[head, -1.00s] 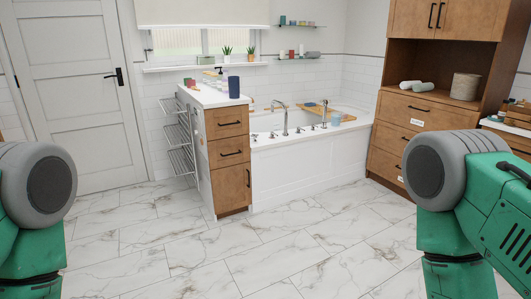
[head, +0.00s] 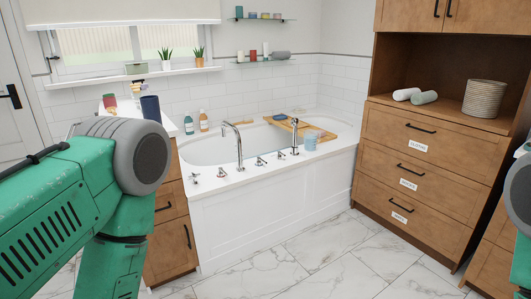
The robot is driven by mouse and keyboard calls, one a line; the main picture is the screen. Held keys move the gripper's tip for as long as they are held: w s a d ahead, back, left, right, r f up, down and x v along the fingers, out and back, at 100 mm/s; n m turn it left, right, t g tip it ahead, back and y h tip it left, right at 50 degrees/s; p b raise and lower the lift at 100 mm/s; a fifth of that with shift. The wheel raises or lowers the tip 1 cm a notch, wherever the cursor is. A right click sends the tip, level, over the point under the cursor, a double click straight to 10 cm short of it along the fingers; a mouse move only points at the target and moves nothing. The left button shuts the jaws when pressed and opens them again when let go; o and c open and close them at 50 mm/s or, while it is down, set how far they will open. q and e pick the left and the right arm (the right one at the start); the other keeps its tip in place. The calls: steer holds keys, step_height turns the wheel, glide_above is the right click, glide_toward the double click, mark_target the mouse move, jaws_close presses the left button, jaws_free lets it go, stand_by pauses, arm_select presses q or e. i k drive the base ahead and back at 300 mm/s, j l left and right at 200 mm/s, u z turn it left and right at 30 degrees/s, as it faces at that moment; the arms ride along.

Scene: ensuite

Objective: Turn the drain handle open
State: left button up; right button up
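The white bathtub (head: 265,205) stands ahead against the tiled wall. Several small metal handles sit along its front deck: a left one (head: 194,178), one beside it (head: 221,172), and others right of the faucet, such as this handle (head: 260,161). A tall curved chrome faucet (head: 237,147) rises between them, and an upright chrome fitting (head: 295,137) stands further right. I cannot tell which handle is the drain handle or how it is turned. Only upper parts of my arms show, at the left and right edges; neither gripper is in view.
A wooden drawer cabinet (head: 168,247) adjoins the tub's left end, partly behind my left arm. A tray (head: 308,127) spans the tub, with a blue cup (head: 310,140) nearby. A tall wooden drawer unit (head: 415,150) stands right. Marble floor (head: 335,250) before the tub is clear.

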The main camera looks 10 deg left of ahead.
mark_target(194, 175)
steer(key=i+u, duration=0.15)
steer(key=i, duration=0.3)
steer(key=i+l+u, duration=0.15)
steer(key=i, duration=0.3)
steer(key=i+l+u, duration=0.15)
steer(key=i, duration=0.3)
steer(key=i+l+u, duration=0.15)
steer(key=i, duration=0.3)
steer(key=i+l+u, duration=0.15)
steer(key=i, duration=0.25)
steer(key=l, duration=0.1)
